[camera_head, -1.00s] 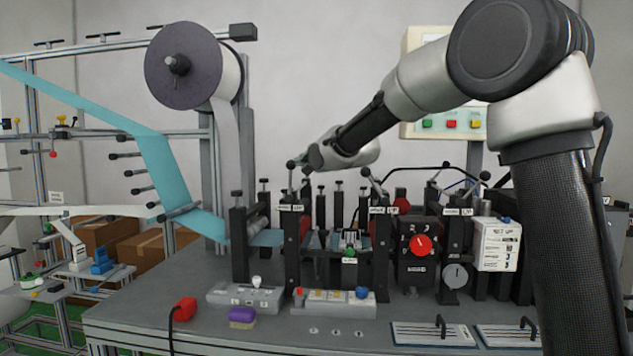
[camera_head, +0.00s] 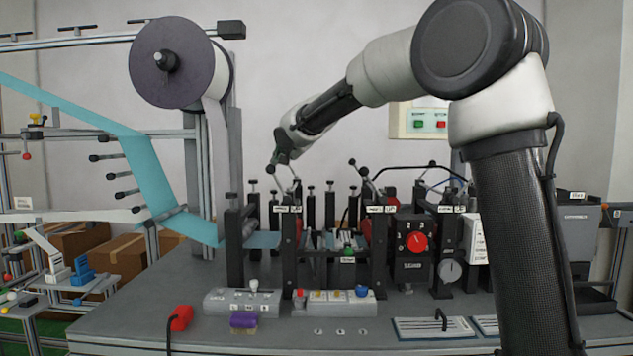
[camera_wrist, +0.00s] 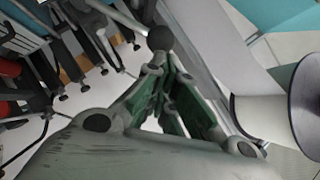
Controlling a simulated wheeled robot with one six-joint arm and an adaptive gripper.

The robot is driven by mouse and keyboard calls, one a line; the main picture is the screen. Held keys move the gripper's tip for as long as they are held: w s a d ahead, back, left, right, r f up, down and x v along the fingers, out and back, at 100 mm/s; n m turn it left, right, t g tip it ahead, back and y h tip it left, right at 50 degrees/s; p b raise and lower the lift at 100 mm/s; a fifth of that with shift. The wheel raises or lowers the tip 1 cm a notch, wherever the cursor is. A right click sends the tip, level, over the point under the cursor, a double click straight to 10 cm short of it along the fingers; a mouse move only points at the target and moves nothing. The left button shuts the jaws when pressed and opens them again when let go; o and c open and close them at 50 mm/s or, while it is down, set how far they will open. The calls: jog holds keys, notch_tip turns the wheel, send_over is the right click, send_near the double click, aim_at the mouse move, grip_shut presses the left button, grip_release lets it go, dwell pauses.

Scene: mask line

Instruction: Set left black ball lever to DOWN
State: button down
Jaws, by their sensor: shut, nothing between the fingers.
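The left black ball lever (camera_head: 271,168) is above the left label post in the head view, its thin stem leaning up and to the left. In the wrist view its black ball (camera_wrist: 160,38) shows close by the tips of my gripper (camera_wrist: 162,72), with a pale stem running up and left. My gripper (camera_head: 282,157) is shut and empty, reaching down from the upper right beside the ball. Whether it touches the ball I cannot tell. The green inner finger pads show in the wrist view.
Another ball lever (camera_head: 352,162) stands to the right above the middle post. A large roll (camera_head: 166,62) and a teal strip (camera_head: 155,175) lie to the left. Black upright posts crowd the machine.

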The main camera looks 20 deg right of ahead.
jog(key=shift+w+a+f+n+g+h, duration=0.1)
jog(key=shift+w+a+n+g+h, duration=0.15)
jog(key=shift+a+n+h, duration=0.35)
jog(key=shift+a, duration=0.15)
jog(key=w+d+r+v, duration=0.1)
jog(key=r+v, duration=0.1)
jog(key=v, duration=1)
jog(key=shift+d+r, duration=0.15)
jog(key=shift+r, duration=0.2)
jog(key=shift+s, duration=0.1)
